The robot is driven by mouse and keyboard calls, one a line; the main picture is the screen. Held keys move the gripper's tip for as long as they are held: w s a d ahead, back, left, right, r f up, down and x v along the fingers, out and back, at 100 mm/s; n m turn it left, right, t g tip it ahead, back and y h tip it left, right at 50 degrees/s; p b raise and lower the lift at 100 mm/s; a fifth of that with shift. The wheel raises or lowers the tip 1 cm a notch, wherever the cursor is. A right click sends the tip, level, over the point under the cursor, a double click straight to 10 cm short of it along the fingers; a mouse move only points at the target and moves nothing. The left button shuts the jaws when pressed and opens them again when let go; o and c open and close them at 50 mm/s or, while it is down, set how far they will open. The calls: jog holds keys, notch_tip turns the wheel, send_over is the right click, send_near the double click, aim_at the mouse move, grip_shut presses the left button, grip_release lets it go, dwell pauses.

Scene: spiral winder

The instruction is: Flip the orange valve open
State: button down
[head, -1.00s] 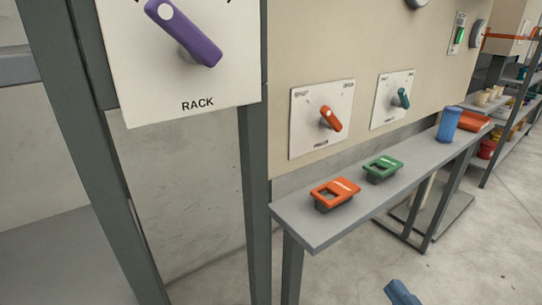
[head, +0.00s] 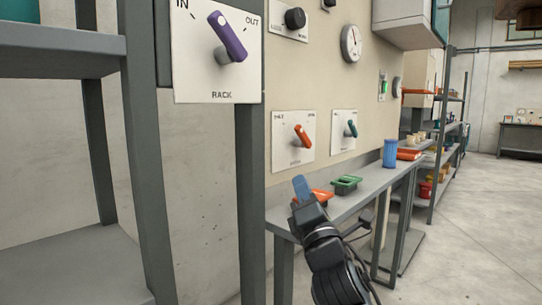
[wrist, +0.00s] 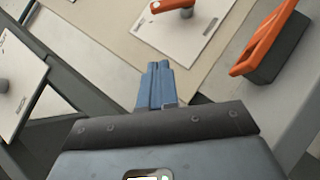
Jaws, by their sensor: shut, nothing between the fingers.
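The orange valve handle (head: 302,135) is on a white plate (head: 280,150) on the beige wall, tilted with its upper end to the left. In the wrist view the orange handle (wrist: 172,6) is at the top edge, partly cut off. My gripper (head: 302,188) is below the plate, in front of the shelf, apart from the handle. In the wrist view my gripper's blue fingers (wrist: 158,72) are together and empty, pointing toward the plate.
A grey narrow shelf (head: 368,188) holds an orange holder (head: 322,194), partly hidden by my gripper, a green holder (head: 346,184) and a blue cup (head: 390,153). A teal handle (head: 352,128) is to the right. A purple RACK handle (head: 228,38) is at upper left, beside a grey post (head: 252,190).

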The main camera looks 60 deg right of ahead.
aim_at(303, 137)
jog(key=shift+w+r, duration=0.2)
jog(key=shift+r, duration=0.15)
jog(key=s+d+r+p+x, duration=0.1)
jog(key=s+p+x, duration=0.1)
jog(key=p+x, duration=0.6)
jog(key=shift+s+r+x, duration=0.25)
jog(key=shift+r+x, duration=0.1)
jog(key=shift+x, duration=2.1)
jog(key=shift+a, duration=0.1)
